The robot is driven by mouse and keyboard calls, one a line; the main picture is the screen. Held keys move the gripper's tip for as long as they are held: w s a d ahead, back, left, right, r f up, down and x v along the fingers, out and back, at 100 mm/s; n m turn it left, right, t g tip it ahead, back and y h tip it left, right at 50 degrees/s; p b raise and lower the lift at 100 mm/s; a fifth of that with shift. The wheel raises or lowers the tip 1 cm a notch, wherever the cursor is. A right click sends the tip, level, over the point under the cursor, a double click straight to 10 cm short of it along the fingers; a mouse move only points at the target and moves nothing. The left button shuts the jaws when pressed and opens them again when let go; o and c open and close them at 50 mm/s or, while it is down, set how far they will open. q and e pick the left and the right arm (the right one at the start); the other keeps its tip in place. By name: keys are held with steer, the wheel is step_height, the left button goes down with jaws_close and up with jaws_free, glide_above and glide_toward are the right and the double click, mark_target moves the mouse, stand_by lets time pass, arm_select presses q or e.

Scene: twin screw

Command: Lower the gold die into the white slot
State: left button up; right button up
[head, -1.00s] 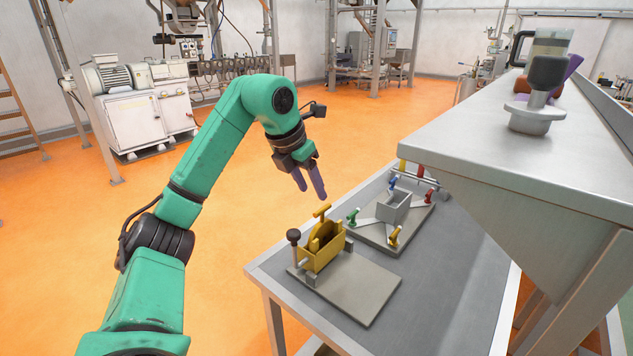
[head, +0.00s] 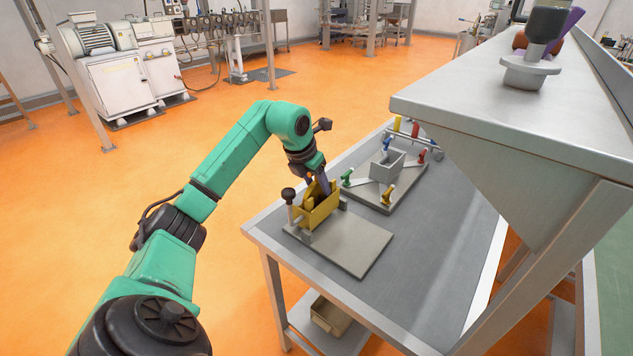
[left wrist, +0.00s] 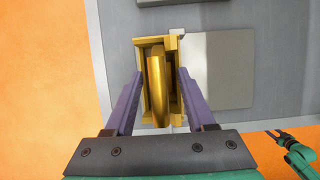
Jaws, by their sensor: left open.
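The gold die (head: 315,217) is a boxy gold piece with a rounded disc part, on the grey plate of the near fixture. My left gripper (head: 319,184) is over it, pointing down. In the left wrist view, the two purple fingers of my left gripper (left wrist: 159,78) stand open on either side of the gold die (left wrist: 156,88). I cannot tell whether they touch it. A pale grey-white open box (head: 387,166), likely the white slot, sits on the farther fixture plate. My right gripper is not in the head view.
A black-knobbed post (head: 289,195) stands left of the die. Green, yellow, red and blue handles surround the pale box. A raised metal shelf (head: 500,120) overhangs at right. The grey table (head: 400,270) is clear in front. A green arm part (left wrist: 298,155) shows at lower right.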

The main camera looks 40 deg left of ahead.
arm_select(q)
jaws_close()
steer(key=shift+r, duration=0.1)
stand_by(1.2)
stand_by(1.6)
steer(key=shift+a+r+p, duration=0.2)
steer(key=shift+p, duration=0.1)
steer(key=shift+r, duration=0.25)
step_height(320, 180, up, 12)
steer(key=p, duration=1.2)
steer(key=shift+r, duration=0.25)
